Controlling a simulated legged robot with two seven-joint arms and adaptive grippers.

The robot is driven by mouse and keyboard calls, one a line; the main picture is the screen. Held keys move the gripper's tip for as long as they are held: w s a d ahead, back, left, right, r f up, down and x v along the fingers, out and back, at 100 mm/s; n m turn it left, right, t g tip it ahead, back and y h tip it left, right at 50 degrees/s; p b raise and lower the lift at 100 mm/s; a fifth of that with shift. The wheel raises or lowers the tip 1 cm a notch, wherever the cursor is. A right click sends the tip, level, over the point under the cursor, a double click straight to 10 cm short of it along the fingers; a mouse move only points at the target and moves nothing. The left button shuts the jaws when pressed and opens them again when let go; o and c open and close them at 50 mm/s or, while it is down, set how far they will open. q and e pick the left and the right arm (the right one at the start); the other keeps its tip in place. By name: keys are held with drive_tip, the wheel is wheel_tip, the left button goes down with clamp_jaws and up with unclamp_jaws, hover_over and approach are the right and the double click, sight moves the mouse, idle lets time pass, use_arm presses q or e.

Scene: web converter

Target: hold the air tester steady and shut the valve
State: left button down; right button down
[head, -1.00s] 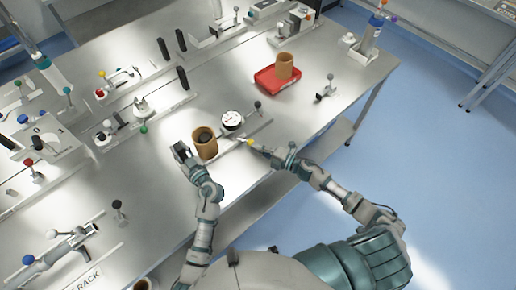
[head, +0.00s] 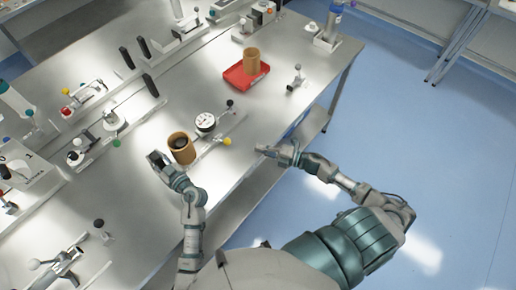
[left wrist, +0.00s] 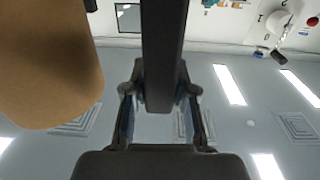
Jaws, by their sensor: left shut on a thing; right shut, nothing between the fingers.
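The air tester has a round white gauge (head: 205,122), with a black-knobbed lever (head: 230,103) beside it and a yellow knob (head: 227,142) on its near right side. I cannot tell for sure which part is the valve, or its state. A brown cylinder (head: 181,148) stands left of the gauge; a brown shape also fills the left of the left wrist view (left wrist: 45,65). My left gripper (head: 157,160), just left of the cylinder, is shut on a dark bar (left wrist: 163,55); what the bar belongs to is unclear. My right gripper (head: 262,150) is shut and empty, right of the yellow knob and apart from it.
A red tray (head: 232,80) with another brown cylinder (head: 251,60) stands behind the tester. A small metal fixture (head: 296,78) is right of it. Several fixtures with coloured knobs line the left of the steel table (head: 185,95). The table's right edge runs near my right gripper.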

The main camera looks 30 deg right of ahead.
use_arm(q)
drive_tip(key=shift+f, duration=0.25)
use_arm(e)
drive_tip(key=shift+w+f, duration=0.1)
drive_tip(key=shift+f, duration=0.15)
use_arm(q)
drive_tip(key=c, duration=0.9)
unclamp_jaws()
drive_tip(key=shift+c, duration=0.2)
drive_tip(key=shift+o, duration=0.4)
drive_tip(key=shift+w+r, duration=0.15)
drive_tip(key=shift+r, duration=0.05)
use_arm(e)
drive_tip(key=shift+w, duration=0.1)
use_arm(q)
drive_tip(key=v, duration=1.2)
drive_tip(key=shift+f, duration=0.1)
